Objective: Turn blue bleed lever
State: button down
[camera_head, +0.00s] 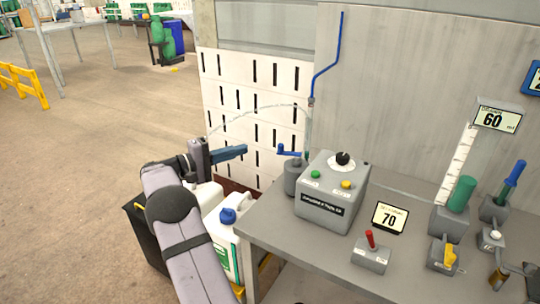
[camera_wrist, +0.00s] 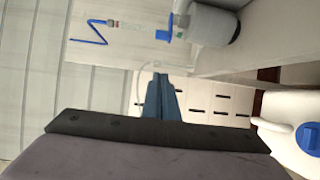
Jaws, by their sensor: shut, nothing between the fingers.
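A small blue lever (camera_head: 288,151) sits on top of a grey cylindrical pump body (camera_head: 294,178) at the table's left edge. It also shows at the top of the wrist view (camera_wrist: 165,35). A longer bent blue rod (camera_head: 335,58) is on the grey back panel, and it shows at the upper left of the wrist view (camera_wrist: 88,41). I cannot tell for sure which of the two is the bleed lever. My gripper (camera_head: 243,150) is shut and empty, left of the small lever and apart from it. Its fingertips show in the wrist view (camera_wrist: 160,77).
A grey control box (camera_head: 325,215) with buttons stands right of the pump. White canisters, one with a blue cap (camera_head: 228,215), stand below my arm. A clear hose (camera_head: 255,108) arcs behind my gripper. A red-handled switch (camera_head: 371,250) and a "70" display (camera_head: 389,217) are on the table.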

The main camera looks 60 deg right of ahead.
jog(key=shift+s+d+r+g, duration=0.15)
jog(key=shift+d+g, duration=0.15)
jog(key=shift+d, duration=0.15)
jog(key=p+x, duration=0.4)
jog(key=x, duration=0.6)
jog(key=shift+s+a+r+p, duration=0.15)
jog(key=shift+s+a+p, duration=0.5)
jog(key=shift+s+a, duration=0.7)
jog(key=shift+w+a, duration=0.1)
